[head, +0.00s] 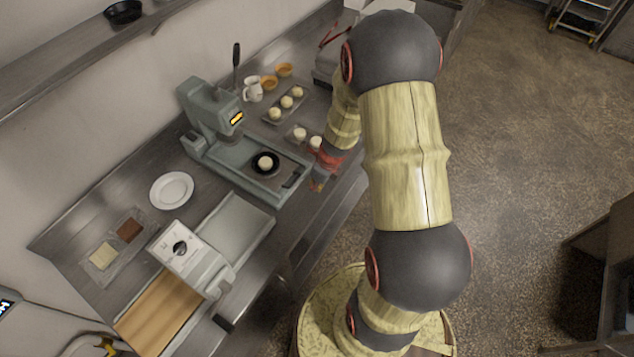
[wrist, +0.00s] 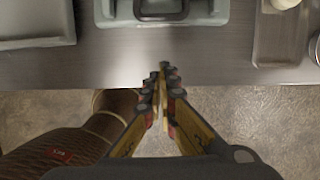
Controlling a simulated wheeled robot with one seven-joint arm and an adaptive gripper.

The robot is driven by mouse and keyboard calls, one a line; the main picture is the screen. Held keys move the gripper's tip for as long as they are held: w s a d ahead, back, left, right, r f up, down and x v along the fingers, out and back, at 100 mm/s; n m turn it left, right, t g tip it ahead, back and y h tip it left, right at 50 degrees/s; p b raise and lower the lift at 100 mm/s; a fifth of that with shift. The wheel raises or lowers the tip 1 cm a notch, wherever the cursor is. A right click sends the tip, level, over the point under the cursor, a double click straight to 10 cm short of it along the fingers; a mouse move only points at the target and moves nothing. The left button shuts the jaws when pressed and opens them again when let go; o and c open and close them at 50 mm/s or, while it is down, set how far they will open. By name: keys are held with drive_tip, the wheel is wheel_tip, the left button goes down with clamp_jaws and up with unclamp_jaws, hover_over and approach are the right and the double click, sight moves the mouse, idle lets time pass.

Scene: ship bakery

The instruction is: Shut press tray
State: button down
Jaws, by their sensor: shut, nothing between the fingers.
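The grey-green press (head: 213,120) stands on the steel counter. Its tray (head: 268,180) is pulled out toward the counter's front edge, with a dark round dish (head: 273,170) and a pale dough ball (head: 265,162) on it. The dark handle slot (head: 292,180) is at the tray's front end. My gripper (head: 318,184) is just right of the tray front, at the counter edge. In the wrist view my gripper (wrist: 163,72) is shut and empty, fingertips together. The tray front with its dark slot (wrist: 162,8) lies ahead, apart from the fingertips.
A grey machine with a white dial panel (head: 180,249) and flat bed stands left of the press. A white plate (head: 171,190) lies behind it. A small tray of dough balls (head: 271,116), a white jug (head: 253,89) and orange bowls (head: 284,70) are to the right. The floor in front is clear.

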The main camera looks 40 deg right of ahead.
sight(264, 164)
drive_tip(key=b+x, duration=0.1)
drive_tip(key=x, duration=0.3)
drive_tip(key=w, duration=0.2)
drive_tip(key=a+p, duration=0.1)
drive_tip(key=shift+w+a+r, duration=0.1)
drive_tip(key=shift+w+r, duration=0.2)
drive_tip(key=shift+w, duration=0.1)
drive_tip(key=shift+w+a, duration=0.15)
drive_tip(key=shift+w, duration=0.3)
drive_tip(key=shift+w+a+r+p, duration=0.15)
drive_tip(key=shift+w+a+p, duration=0.05)
drive_tip(key=shift+w+p, duration=0.3)
drive_tip(key=w+a+p, duration=0.1)
drive_tip(key=w+p, duration=0.2)
drive_tip(key=w, duration=0.1)
drive_tip(key=w+a+p, duration=0.2)
drive_tip(key=w+p, duration=0.1)
drive_tip(key=w, duration=0.1)
drive_tip(key=w+a+p, duration=0.1)
drive_tip(key=w+p, duration=0.3)
drive_tip(key=w, duration=0.1)
drive_tip(key=shift+w+a, duration=0.1)
drive_tip(key=shift+a, duration=0.3)
drive_tip(key=shift+w+a+p, duration=0.25)
drive_tip(key=shift+w+p, duration=0.15)
drive_tip(key=shift+w, duration=0.45)
